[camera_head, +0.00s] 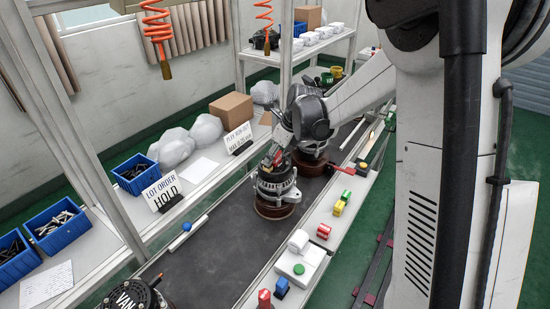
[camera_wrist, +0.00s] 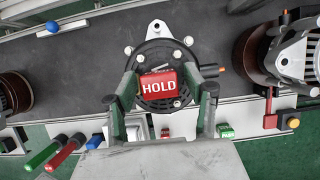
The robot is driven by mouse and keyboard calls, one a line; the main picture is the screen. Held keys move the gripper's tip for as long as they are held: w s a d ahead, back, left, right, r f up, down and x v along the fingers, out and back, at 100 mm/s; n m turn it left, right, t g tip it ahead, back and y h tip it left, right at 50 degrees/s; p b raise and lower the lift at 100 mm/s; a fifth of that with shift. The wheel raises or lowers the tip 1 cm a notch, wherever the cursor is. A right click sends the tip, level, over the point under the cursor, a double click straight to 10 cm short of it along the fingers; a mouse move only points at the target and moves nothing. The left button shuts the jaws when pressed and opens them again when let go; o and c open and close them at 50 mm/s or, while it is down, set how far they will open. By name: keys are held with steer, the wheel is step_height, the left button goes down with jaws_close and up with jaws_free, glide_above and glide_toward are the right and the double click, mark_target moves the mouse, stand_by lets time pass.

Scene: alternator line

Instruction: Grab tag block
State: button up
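The tag block (camera_wrist: 161,84) is red with white "HOLD" lettering that faces the wrist camera. In the wrist view it is in front of the round top of an alternator (camera_wrist: 157,46). My gripper (camera_wrist: 163,72) has one finger on each side of the block; whether both fingers press on it is not clear. In the head view my gripper (camera_head: 273,160) points down over the alternator (camera_head: 275,187) on the conveyor, with a bit of the red block (camera_head: 278,156) showing between its fingers. Whether the block rests on the alternator is hidden.
Another alternator (camera_wrist: 290,55) stands close by on the dark conveyor (camera_head: 215,257). The right rail holds coloured small parts (camera_head: 339,208) and a white box with a green button (camera_head: 298,269). A "HOLD" sign (camera_head: 162,192) and blue bins (camera_head: 57,226) stand on the left shelf.

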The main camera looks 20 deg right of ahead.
steer(key=c, duration=0.9)
steer(key=shift+o, duration=0.2)
steer(key=shift+r, duration=0.15)
